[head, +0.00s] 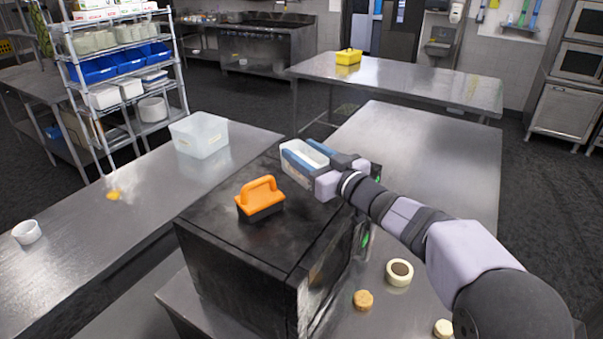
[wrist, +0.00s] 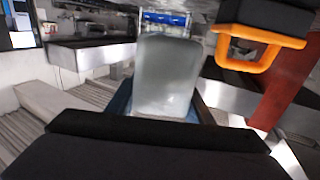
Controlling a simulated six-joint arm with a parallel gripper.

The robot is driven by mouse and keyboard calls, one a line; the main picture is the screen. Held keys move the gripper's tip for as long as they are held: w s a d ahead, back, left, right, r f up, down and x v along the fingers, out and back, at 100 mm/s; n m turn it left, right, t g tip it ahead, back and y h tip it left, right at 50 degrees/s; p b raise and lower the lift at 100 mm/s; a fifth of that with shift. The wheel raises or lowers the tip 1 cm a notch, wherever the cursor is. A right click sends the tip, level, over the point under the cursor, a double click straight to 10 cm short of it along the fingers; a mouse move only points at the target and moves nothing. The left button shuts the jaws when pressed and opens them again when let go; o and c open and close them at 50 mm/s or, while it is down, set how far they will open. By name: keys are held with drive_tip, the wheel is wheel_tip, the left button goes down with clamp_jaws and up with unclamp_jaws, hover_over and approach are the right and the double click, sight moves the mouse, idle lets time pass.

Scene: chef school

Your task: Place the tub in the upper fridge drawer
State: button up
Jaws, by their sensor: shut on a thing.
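A small whitish tub (head: 296,179) is in my gripper (head: 306,158), just above or at the far edge of the black box-shaped unit (head: 240,255). I cannot tell whether the tub touches its top. In the wrist view the pale tub (wrist: 166,80) fills the space between the blue fingers, and my gripper (wrist: 163,105) is shut on it. The black unit may be the fridge; its right side shows green spots, and no open drawer can be made out. Its front is largely hidden.
An orange-handled brush (head: 261,197) stands on the black unit, left of my gripper; it shows in the wrist view (wrist: 258,45). A translucent bin (head: 199,136) and white cup (head: 27,232) are on the left counter. A round roll (head: 399,272) lies right of the unit.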

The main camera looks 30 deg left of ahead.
drive_tip(key=shift+f+p, duration=0.6)
drive_tip(key=shift+f, duration=1.95)
drive_tip(key=shift+f, duration=0.15)
drive_tip(key=o, duration=1.3)
drive_tip(key=b+v, duration=0.4)
drive_tip(key=v, duration=0.8)
drive_tip(key=shift+b, duration=0.35)
drive_tip(key=shift+w+d, duration=0.1)
